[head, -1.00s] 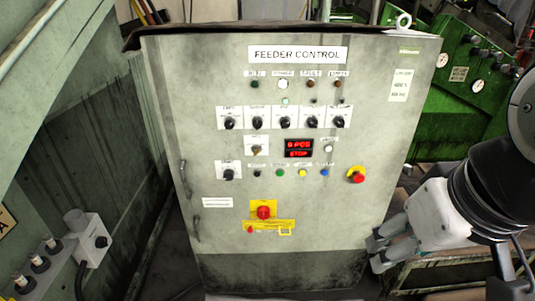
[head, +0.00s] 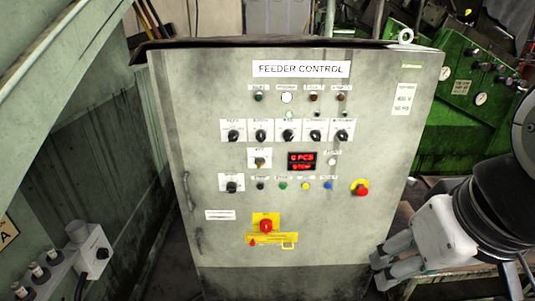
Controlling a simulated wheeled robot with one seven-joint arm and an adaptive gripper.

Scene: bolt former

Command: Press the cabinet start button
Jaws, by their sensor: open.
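The feeder control cabinet (head: 225,120) stands upright in the middle of the head view, its front panel facing me. A row of small buttons sits below the red display (head: 302,160): a black one (head: 260,186), a green one (head: 283,186), a yellow one (head: 306,186) and a blue one (head: 328,185). Their labels are too small to read. My gripper (head: 385,271) is at the lower right, beside the cabinet's right edge, open and empty, apart from the buttons.
A red rotary switch on a yellow plate (head: 266,226) is low on the panel. A green machine (head: 465,110) stands behind at the right. A grey box with a knob (head: 90,250) is at the lower left. The space before the panel looks clear.

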